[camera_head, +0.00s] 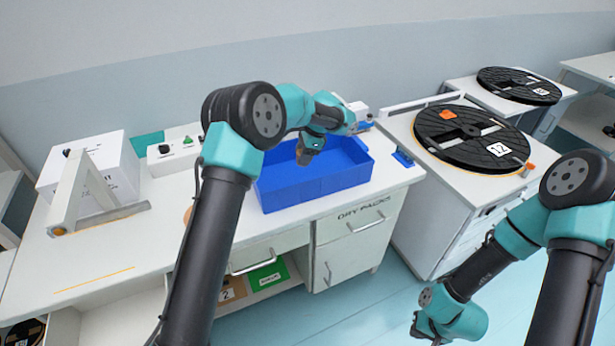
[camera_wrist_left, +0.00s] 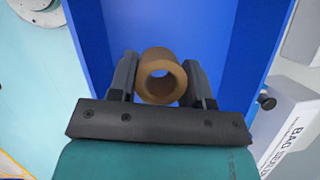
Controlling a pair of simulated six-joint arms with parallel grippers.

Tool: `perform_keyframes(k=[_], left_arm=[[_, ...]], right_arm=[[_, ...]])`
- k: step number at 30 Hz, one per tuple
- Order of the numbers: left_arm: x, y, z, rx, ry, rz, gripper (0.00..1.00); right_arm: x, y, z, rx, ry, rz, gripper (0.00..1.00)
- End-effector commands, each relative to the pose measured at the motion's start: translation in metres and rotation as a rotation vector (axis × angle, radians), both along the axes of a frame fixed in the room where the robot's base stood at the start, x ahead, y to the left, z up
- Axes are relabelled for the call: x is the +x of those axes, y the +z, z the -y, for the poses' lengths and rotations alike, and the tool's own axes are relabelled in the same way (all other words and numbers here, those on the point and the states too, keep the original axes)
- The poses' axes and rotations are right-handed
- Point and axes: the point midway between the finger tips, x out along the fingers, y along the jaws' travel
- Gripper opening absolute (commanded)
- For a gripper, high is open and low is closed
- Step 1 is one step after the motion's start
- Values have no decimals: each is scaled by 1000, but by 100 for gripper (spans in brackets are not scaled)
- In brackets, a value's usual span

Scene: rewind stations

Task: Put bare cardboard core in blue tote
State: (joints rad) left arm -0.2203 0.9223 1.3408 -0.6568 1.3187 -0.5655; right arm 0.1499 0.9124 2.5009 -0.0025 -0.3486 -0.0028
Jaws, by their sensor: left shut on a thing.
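A bare brown cardboard core (camera_wrist_left: 160,77) is held between the two fingers of my left gripper (camera_wrist_left: 160,85) in the left wrist view. Its open end faces the camera. In the head view my left gripper (camera_head: 311,145) hangs over the blue tote (camera_head: 318,187), and the brown core (camera_head: 304,156) shows just below it, above the tote's floor. The tote's blue interior (camera_wrist_left: 215,35) lies behind the core in the wrist view.
The tote stands on a white bench (camera_head: 110,250). A white box (camera_head: 110,165) and a white angled stand (camera_head: 72,200) are at the left. Black reels (camera_head: 480,140) lie on the right-hand cabinets. The bench's left front is mostly clear.

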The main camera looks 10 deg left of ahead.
Motion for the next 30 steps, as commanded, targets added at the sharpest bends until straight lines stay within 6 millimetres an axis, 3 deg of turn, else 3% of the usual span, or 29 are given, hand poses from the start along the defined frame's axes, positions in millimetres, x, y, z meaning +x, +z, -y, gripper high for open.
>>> perform_keyframes(k=[9, 22, 30], left_arm=[[-1, -50, 0, 1, 0, -3, 23], [0, -58, 0, 1, 0, -1, 23], [0, -89, 0, 0, 1, -3, 23]], right_arm=[[0, 0, 0, 0, 0, 0, 0], [0, 0, 0, 0, 0, 0, 0], [0, 0, 0, 0, 0, 0, 0]])
